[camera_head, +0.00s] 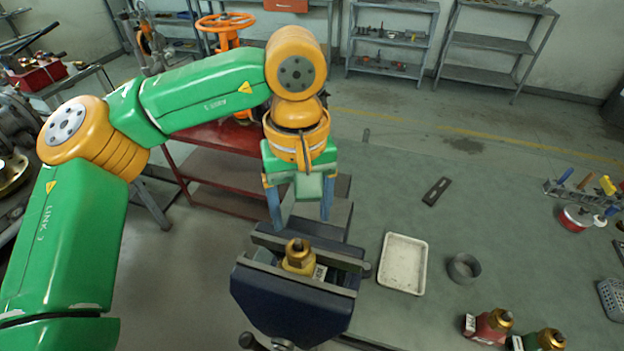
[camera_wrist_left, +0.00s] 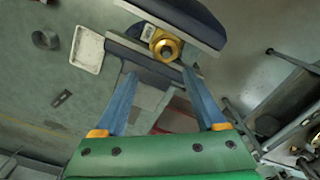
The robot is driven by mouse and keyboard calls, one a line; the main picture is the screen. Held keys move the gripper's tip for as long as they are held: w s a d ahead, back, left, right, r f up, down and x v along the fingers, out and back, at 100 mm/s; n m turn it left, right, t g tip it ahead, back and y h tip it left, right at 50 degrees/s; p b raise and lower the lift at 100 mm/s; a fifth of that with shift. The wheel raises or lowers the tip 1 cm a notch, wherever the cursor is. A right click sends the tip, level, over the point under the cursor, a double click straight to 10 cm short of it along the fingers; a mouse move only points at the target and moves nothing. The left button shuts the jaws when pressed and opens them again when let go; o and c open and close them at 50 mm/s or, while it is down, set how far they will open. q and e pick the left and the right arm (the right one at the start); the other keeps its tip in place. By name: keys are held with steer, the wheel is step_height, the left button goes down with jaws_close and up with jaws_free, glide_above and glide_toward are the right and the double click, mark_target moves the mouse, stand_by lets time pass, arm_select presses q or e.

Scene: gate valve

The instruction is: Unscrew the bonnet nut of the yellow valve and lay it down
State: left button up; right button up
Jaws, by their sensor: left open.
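The yellow valve (camera_head: 301,262) stands upright between the jaws of a dark blue vise (camera_head: 300,305). Its brass bonnet nut (camera_head: 297,246) is on top. In the left wrist view the nut (camera_wrist_left: 167,48) shows as a brass ring around a darker centre, beyond the fingertips. My left gripper (camera_head: 300,222) is open and empty, with its fingers pointing down above and behind the vise. In the left wrist view my left gripper (camera_wrist_left: 158,72) has its two blue fingers wide apart, with nothing between them. My right gripper is not in view.
A white tray (camera_head: 403,264) lies empty on the bench right of the vise. A grey ring (camera_head: 464,268) and a dark flat bar (camera_head: 437,191) lie nearby. A red valve (camera_head: 490,326) and a green valve (camera_head: 540,341) stand at the front right.

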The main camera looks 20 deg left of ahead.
mark_target(297, 240)
arm_select(q)
steer(key=s, duration=0.1)
steer(key=s+f+b, duration=0.1)
steer(key=s+b, duration=0.1)
steer(key=shift+s+f, duration=0.15)
steer(key=shift+f, duration=0.1)
steer(key=f+b, duration=0.2)
steer(key=w+f+b, duration=0.1)
steer(key=f+b, duration=0.1)
steer(key=f, duration=0.1)
steer(key=shift+w, duration=0.2)
steer(key=shift+s+r, duration=0.15)
steer(key=shift+s, duration=0.15)
steer(key=shift+w, duration=0.3)
steer(key=shift+a, duration=0.1)
jaws_close()
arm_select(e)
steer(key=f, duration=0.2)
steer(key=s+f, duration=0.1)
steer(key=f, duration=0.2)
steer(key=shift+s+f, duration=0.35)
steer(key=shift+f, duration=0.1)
